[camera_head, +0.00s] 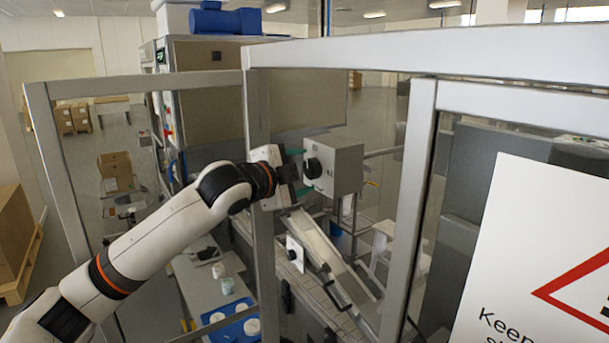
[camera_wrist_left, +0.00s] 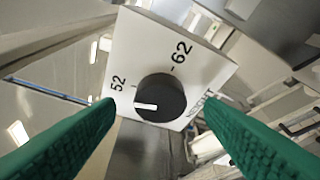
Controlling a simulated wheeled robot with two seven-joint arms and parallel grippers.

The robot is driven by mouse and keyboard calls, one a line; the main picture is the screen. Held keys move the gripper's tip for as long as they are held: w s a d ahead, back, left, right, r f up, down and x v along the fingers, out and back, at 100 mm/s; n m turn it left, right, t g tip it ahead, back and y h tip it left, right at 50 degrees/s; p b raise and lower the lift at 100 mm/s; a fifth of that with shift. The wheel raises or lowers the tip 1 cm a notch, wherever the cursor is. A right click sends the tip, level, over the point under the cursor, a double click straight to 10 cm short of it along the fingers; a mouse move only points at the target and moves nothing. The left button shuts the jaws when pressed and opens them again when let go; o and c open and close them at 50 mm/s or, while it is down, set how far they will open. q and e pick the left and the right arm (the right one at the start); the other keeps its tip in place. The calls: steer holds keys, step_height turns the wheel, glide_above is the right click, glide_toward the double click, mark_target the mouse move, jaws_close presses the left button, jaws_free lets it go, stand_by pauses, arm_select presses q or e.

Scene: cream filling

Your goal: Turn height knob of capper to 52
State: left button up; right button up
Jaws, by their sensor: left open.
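The height knob (camera_wrist_left: 160,97) is a round black dial on a white plate (camera_wrist_left: 208,52) marked 52 and 62, with partly covered lettering. Its white pointer mark sits at the dial's lower left, a little below the 52 tick. In the head view, a black knob (camera_head: 312,168) faces my left gripper from the side of a grey box (camera_head: 340,168). My left gripper (camera_head: 301,169) is open. In the wrist view its green fingers (camera_wrist_left: 160,104) stand on either side of the dial, with gaps visible. I cannot tell how deep they reach.
A lower white plate with another black knob (camera_head: 292,254) sits beside a slanted metal rail (camera_head: 325,250). Grey frame posts (camera_head: 258,200) and (camera_head: 408,190) stand close to my arm. A warning sign (camera_head: 540,250) hangs at right. Below is a blue tray (camera_head: 235,329) with white containers.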

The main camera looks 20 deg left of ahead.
arm_select(q)
steer(key=b+v, duration=0.3)
steer(key=v, duration=0.7)
steer(key=shift+s, duration=0.15)
